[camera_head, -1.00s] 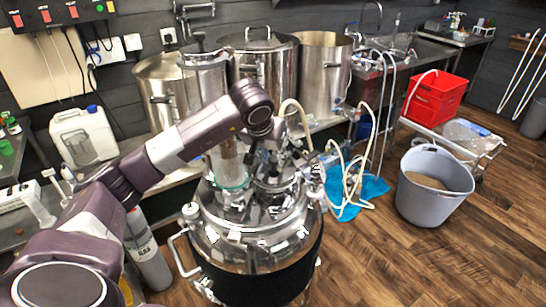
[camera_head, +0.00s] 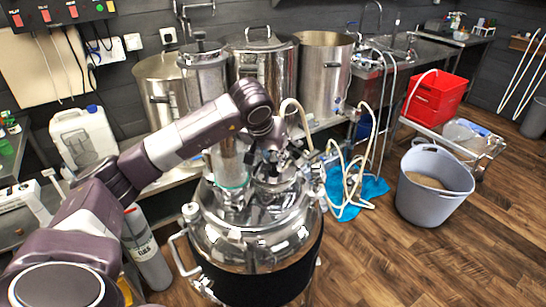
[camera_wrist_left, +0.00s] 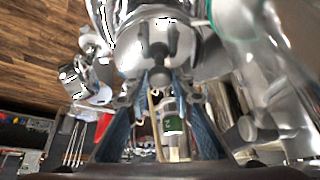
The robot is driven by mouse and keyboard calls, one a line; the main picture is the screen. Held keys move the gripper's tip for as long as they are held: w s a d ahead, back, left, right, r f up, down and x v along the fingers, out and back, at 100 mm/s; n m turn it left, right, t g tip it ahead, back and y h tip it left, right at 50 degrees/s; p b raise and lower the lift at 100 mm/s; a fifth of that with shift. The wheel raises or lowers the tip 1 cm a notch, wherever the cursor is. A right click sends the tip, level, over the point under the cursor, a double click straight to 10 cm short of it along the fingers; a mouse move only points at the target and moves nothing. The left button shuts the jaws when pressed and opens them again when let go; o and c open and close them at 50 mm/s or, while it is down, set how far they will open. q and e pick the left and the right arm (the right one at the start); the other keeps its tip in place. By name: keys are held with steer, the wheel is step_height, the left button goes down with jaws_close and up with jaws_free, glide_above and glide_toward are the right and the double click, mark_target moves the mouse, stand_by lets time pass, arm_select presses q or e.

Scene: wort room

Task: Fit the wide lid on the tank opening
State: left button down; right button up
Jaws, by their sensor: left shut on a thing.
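The shiny steel tank (camera_head: 250,238) with a domed top and dark jacket stands in the lower middle of the head view. My left gripper (camera_head: 272,152) is above its top, right of the tall column fitting. It is shut on the wide lid (camera_head: 275,183), a shiny metal piece low over the tank top. The fingers and fittings partly hide the lid, and I cannot tell whether it touches the opening. In the left wrist view, the blue-padded fingers of the left gripper (camera_wrist_left: 160,88) point at curved, reflective metal. The opening itself is hidden. My right gripper is not in view.
A tall steel column (camera_head: 206,75) rises from the tank beside my left gripper. Hoses (camera_head: 352,170) loop over a blue cloth (camera_head: 372,188) to the right. A grey bucket (camera_head: 432,190) and a gas cylinder (camera_head: 148,252) stand nearby. The floor at lower right is clear.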

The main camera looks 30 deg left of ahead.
arm_select(q)
steer(key=shift+f+b, duration=0.45)
steer(key=c, duration=2)
jaws_free()
steer(key=shift+o, duration=0.2)
steer(key=shift+s+r+p, duration=0.3)
steer(key=shift+r+p, duration=0.2)
steer(key=shift+r, duration=0.1)
steer(key=p+v, duration=0.4)
steer(key=v, duration=0.5)
steer(key=shift+s+d+r+p, duration=0.15)
steer(key=shift+s+r+p, duration=0.1)
steer(key=shift+p, duration=0.15)
steer(key=shift+f, duration=0.1)
